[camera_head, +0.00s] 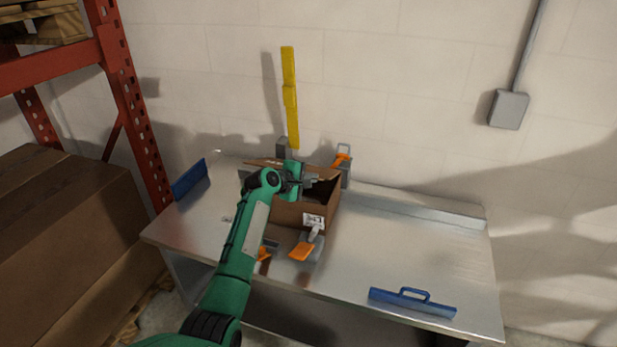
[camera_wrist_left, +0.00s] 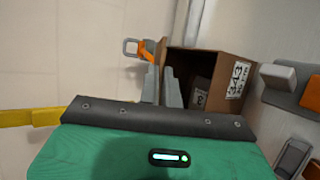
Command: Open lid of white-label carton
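The brown carton (camera_head: 290,216) stands on the metal table with a white label (camera_head: 313,220) on its front. Its top is open on the right, and a flap (camera_head: 262,163) juts out at the back left. My left gripper (camera_head: 307,182) is over the carton's top, partly hiding the opening. In the left wrist view, the carton (camera_wrist_left: 213,64) and its label (camera_wrist_left: 240,79) lie beyond the gripper. The two grey fingers (camera_wrist_left: 163,88) are close together at the carton's edge, with a thin brown edge seemingly between them. Whether they grip it is unclear. My right gripper is not in view.
Orange-and-grey dispensers stand in front of the carton (camera_head: 302,250) and behind it (camera_head: 342,162). A yellow upright strip (camera_head: 290,95) rises behind the table (camera_head: 415,250). A blue-handled tool (camera_head: 412,301) lies front right. The table's right middle is clear. A red rack (camera_head: 130,95) stands left.

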